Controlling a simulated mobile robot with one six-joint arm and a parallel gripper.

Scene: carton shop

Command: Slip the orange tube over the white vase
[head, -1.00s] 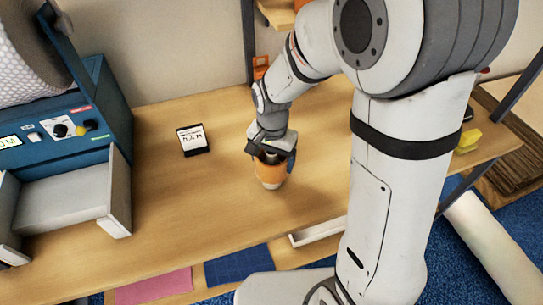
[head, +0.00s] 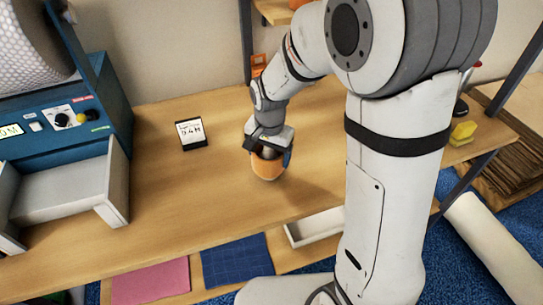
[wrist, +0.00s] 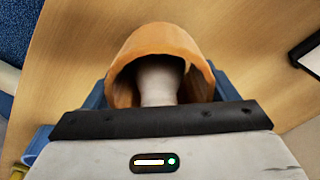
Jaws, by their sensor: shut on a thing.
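The orange tube (head: 266,169) stands about upright at the bench top, below my gripper (head: 267,152). My gripper points down and is shut on the tube, with a blue finger at each side of it. In the wrist view the white vase (wrist: 158,82) shows inside the orange tube (wrist: 150,38), its pale neck surrounded by the tube wall. In the head view no white shows below the tube's lower edge. The vase's base is hidden, and I cannot tell whether the tube touches the bench.
A small black-framed label display (head: 191,134) stands left of the tube on the wooden bench (head: 160,190). A blue machine with a grey tray (head: 65,190) is at the left. A yellow object (head: 462,133) lies at the right. The bench around the tube is clear.

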